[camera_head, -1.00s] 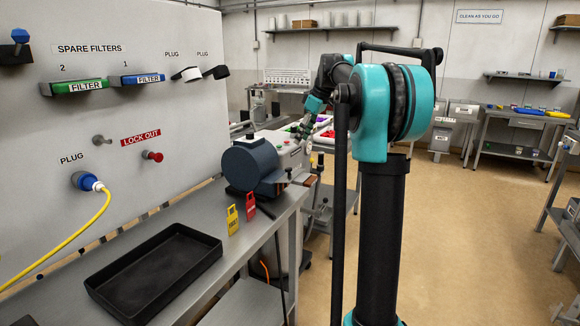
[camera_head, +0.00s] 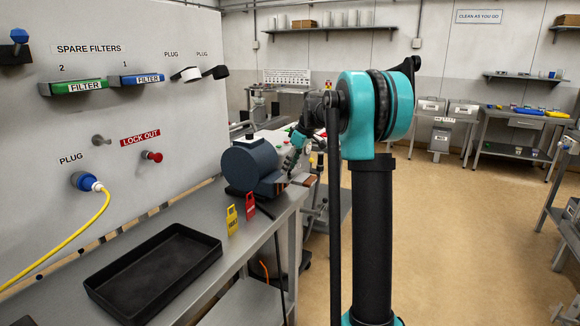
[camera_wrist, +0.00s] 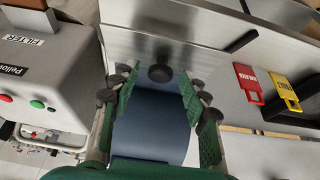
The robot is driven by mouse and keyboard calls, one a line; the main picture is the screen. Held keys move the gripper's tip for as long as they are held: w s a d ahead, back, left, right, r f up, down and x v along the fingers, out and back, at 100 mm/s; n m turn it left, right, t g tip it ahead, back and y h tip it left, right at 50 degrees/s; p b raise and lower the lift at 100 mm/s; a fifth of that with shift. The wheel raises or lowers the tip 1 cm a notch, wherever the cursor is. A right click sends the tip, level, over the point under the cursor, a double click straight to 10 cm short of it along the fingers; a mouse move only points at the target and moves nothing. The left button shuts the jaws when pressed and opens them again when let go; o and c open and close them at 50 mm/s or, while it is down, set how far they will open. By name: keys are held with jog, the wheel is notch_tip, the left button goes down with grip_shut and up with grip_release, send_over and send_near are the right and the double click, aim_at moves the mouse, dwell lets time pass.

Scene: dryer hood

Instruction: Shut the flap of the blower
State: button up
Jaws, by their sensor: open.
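The blower (camera_head: 250,165) is a dark blue-grey rounded drum at the far end of the bench. In the head view my gripper (camera_head: 291,158) is at its right side, pointing down and small. In the wrist view my gripper (camera_wrist: 157,84) is open, with one green-padded finger on each side of a smooth dark blue surface (camera_wrist: 150,125) of the blower. A round black knob (camera_wrist: 160,73) shows just beyond that surface, between the fingertips. I cannot tell whether the fingers touch the blower. I cannot clearly make out the flap or its position.
A yellow tag (camera_head: 232,219) and a red tag (camera_head: 250,206) stand in front of the blower. A black tray (camera_head: 155,270) lies on the near bench. A grey machine with buttons (camera_wrist: 45,80) is close on the wrist view's left. Wall panel (camera_head: 110,200) borders the bench.

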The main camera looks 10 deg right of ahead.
jog(key=shift+c, duration=0.3)
grip_shut()
